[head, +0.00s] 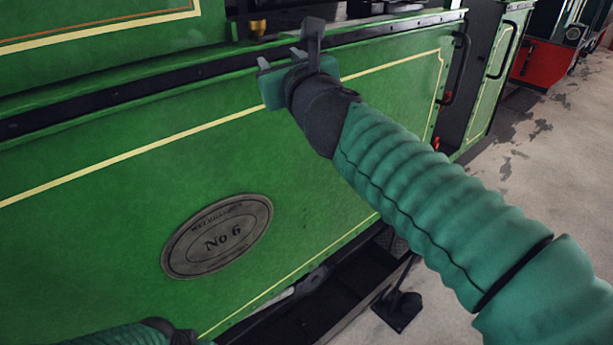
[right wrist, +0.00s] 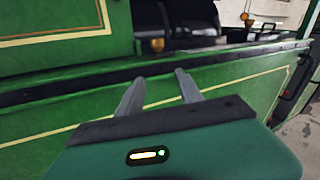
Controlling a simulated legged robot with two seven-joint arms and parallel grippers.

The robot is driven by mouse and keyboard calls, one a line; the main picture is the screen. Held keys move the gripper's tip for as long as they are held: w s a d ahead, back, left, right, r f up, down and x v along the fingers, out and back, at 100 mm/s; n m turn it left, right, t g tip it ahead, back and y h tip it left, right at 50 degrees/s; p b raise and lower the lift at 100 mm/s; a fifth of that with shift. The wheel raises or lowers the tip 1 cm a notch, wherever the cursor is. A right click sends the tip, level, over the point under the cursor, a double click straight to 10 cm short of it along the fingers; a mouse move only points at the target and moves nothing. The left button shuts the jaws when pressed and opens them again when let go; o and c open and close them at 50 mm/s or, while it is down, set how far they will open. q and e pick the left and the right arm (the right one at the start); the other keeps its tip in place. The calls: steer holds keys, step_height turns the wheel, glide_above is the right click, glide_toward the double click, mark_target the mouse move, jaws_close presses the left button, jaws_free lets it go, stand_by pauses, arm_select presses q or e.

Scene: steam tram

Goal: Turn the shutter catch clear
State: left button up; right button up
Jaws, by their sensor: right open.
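My right gripper (head: 289,48) is in front of the upper edge of the green tram side panel (head: 110,185). In the right wrist view its two fingers (right wrist: 159,82) stand apart with nothing between them. A small brass fitting (head: 257,27) sits beyond and above the fingers, at the opening over the dark rail, and it also shows in the right wrist view (right wrist: 157,45). I cannot make out a shutter catch for certain. My left arm shows only at the bottom left of the head view; its fingers are out of the picture.
The dark rail (head: 100,102) runs along the panel top. An oval "No 6" plate (head: 217,236) is on the panel. A black handrail (head: 456,68) stands at the right end. Grey floor (head: 535,180) lies open at the right, with a red vehicle (head: 543,63) beyond.

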steer(key=w+d+f+n+g+b, duration=0.1)
steer(key=d+f+n+g+b, duration=0.2)
steer(key=f, duration=2)
steer(key=n+b, duration=0.3)
steer(key=n, duration=0.4)
steer(key=shift+w+b, duration=0.2)
steer(key=shift+b, duration=0.1)
arm_select(q)
steer(key=x, duration=0.7)
steer(key=shift+s+a+f, duration=0.15)
steer(key=shift+s+f, duration=0.15)
steer(key=shift+s, duration=0.05)
arm_select(e)
steer(key=shift+s+d+r, duration=0.15)
steer(key=shift+s, duration=0.15)
